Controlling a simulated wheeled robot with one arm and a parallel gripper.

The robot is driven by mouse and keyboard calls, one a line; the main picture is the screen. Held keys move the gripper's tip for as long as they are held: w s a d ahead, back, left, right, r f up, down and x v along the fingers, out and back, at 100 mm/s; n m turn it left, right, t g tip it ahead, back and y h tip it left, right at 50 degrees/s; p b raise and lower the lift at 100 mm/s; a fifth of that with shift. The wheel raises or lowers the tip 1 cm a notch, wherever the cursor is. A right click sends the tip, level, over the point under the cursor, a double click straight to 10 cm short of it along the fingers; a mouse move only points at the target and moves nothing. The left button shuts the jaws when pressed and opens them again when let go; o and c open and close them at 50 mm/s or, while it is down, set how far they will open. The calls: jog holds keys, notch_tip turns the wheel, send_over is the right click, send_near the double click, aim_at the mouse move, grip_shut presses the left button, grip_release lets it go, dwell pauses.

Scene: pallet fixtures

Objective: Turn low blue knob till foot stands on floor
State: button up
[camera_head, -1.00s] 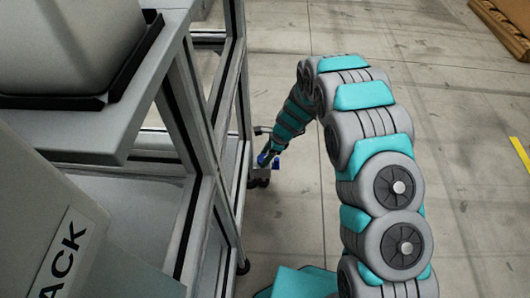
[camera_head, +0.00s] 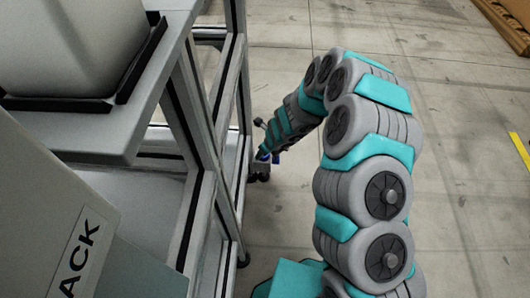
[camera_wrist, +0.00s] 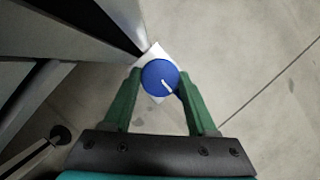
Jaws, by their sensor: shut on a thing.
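The low blue knob (camera_wrist: 159,76) is round with a white line on its top, and sits over a pale square plate (camera_wrist: 155,52) in the wrist view. My gripper (camera_wrist: 160,81) has its two green fingers shut on the knob from both sides. In the head view my gripper (camera_head: 269,153) is low beside the frame post, with bits of blue showing at its tip. A small dark foot part (camera_head: 262,175) shows just below it. I cannot tell whether the foot touches the floor; its underside is hidden.
Another dark foot (camera_head: 243,262) is nearer. The concrete floor (camera_head: 460,160) to the right is clear. A wooden pallet (camera_head: 505,22) lies far right.

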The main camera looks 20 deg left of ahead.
jog(key=shift+a+m, duration=0.15)
jog(key=shift+m, duration=0.45)
jog(key=shift+t, duration=0.3)
jog(key=o, duration=1.4)
jog(key=shift+c, duration=0.2)
jog(key=shift+s, duration=0.1)
